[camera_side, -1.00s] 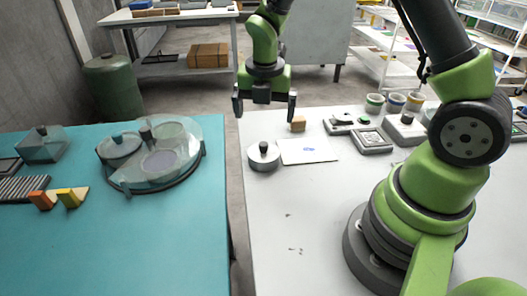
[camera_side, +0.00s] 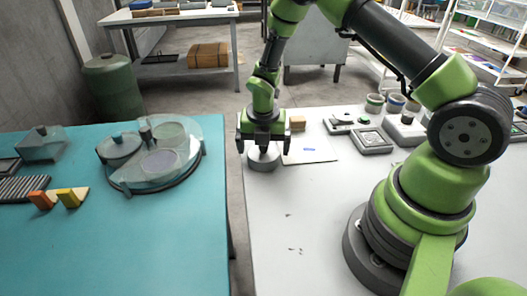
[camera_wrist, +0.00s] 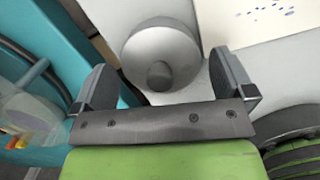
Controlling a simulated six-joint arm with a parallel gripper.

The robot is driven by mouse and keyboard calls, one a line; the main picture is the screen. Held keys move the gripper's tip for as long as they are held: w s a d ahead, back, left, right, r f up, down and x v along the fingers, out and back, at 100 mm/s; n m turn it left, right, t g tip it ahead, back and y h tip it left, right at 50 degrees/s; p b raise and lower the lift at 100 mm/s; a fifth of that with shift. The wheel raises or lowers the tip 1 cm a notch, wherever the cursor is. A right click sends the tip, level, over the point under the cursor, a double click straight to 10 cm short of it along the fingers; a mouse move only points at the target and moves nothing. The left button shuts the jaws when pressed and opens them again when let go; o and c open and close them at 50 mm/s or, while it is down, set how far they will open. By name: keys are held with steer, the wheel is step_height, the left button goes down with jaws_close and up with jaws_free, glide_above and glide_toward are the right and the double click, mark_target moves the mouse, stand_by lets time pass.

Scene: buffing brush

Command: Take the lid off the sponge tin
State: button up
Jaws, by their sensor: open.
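The round grey tin (camera_side: 263,163), which I take to be the sponge tin, stands upright near the left edge of the white table. Its pale metal lid (camera_wrist: 150,42) is on and has a dark round knob (camera_wrist: 160,75) in the middle. My gripper (camera_side: 262,147) points down over the tin, with its jaws open. In the wrist view my gripper (camera_wrist: 160,62) has one finger on each side of the knob, apart from it. In the side view my gripper hides the knob and most of the lid.
A white sheet (camera_side: 310,151) lies right of the tin, with a small wooden block (camera_side: 297,123) behind it. Grey trays (camera_side: 371,141) stand farther right. A gap separates the blue table (camera_side: 150,240), which holds a round glassy tray (camera_side: 190,178). The white table's front is clear.

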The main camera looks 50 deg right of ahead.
steer(key=c, duration=0.7)
steer(key=shift+c, duration=0.3)
steer(key=shift+r, duration=0.5)
steer(key=r, duration=0.8)
steer(key=shift+w+d+r, duration=0.1)
steer(key=shift+w+r, duration=0.1)
steer(key=w+d+f, duration=0.1)
steer(key=w+d, duration=0.6)
steer(key=d, duration=0.2)
step_height(320, 180, down, 10)
steer(key=shift+d+f, duration=0.1)
steer(key=shift+d, duration=0.05)
